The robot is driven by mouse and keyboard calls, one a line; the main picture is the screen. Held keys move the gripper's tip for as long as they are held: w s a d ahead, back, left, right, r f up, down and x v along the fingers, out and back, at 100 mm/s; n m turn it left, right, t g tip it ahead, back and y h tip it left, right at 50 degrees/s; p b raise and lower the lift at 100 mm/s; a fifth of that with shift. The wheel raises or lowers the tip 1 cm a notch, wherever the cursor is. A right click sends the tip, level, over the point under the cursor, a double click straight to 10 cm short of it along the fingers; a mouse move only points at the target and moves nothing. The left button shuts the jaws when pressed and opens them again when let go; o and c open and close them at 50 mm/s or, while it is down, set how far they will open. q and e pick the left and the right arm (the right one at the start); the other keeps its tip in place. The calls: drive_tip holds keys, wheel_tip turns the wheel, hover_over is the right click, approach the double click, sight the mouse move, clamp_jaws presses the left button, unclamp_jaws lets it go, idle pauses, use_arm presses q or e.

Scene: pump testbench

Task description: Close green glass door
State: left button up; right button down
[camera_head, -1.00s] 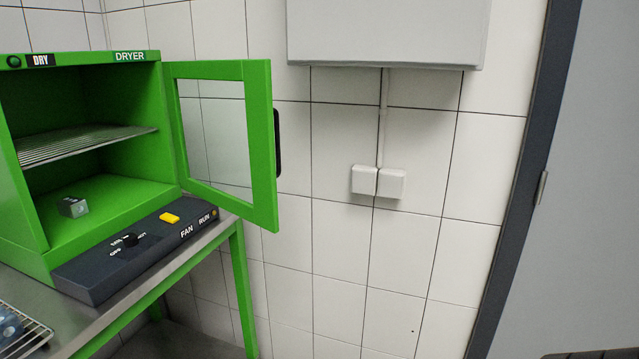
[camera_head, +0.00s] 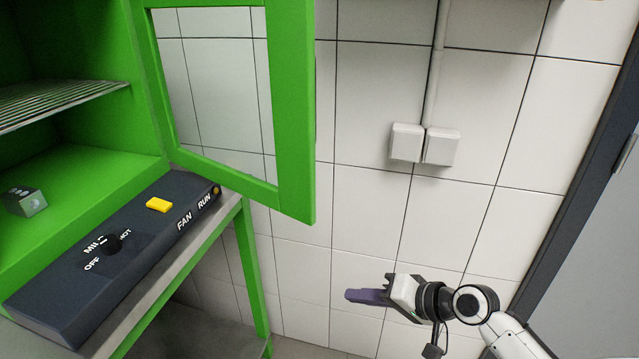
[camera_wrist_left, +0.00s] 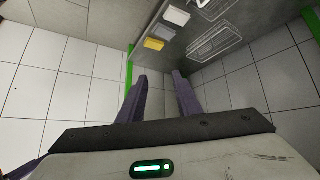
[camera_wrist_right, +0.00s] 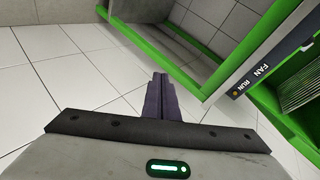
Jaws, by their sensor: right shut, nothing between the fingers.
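The green-framed glass door (camera_head: 296,110) of the dryer stands wide open to the right of the cabinet opening, seen from the head. The green dryer cabinet (camera_head: 147,100) shows its inside, with a wire shelf and a small grey metal block (camera_head: 26,201) on its floor. My right gripper (camera_head: 352,296) is shut and empty, low and to the right of the door, apart from it. In the right wrist view its purple fingers (camera_wrist_right: 161,80) are together. My left gripper (camera_wrist_left: 160,82) shows only in its wrist view, with its purple fingers apart and nothing between them.
A dark control panel (camera_head: 60,285) with a yellow button (camera_head: 159,205) and a knob juts out below the cabinet. The cabinet stands on a green-legged metal table (camera_head: 252,270). White switch boxes (camera_head: 441,146) are on the tiled wall. Right of the door is free room.

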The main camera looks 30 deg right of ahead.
drive_tip(key=d+r+m+t+y, duration=0.1)
drive_tip(key=d+r+t+y, duration=0.15)
drive_tip(key=r, duration=1.15)
drive_tip(key=d+r+m+t+y, duration=0.1)
drive_tip(key=r+y, duration=0.3)
drive_tip(key=r, duration=1)
use_arm(q)
drive_tip(key=shift+w+a+r+p, duration=0.2)
drive_tip(key=shift+a+r+p, duration=0.15)
drive_tip(key=shift+r+p, duration=0.45)
use_arm(e)
drive_tip(key=w+a, duration=0.7)
drive_tip(key=a, duration=0.2)
use_arm(q)
drive_tip(key=shift+f, duration=0.15)
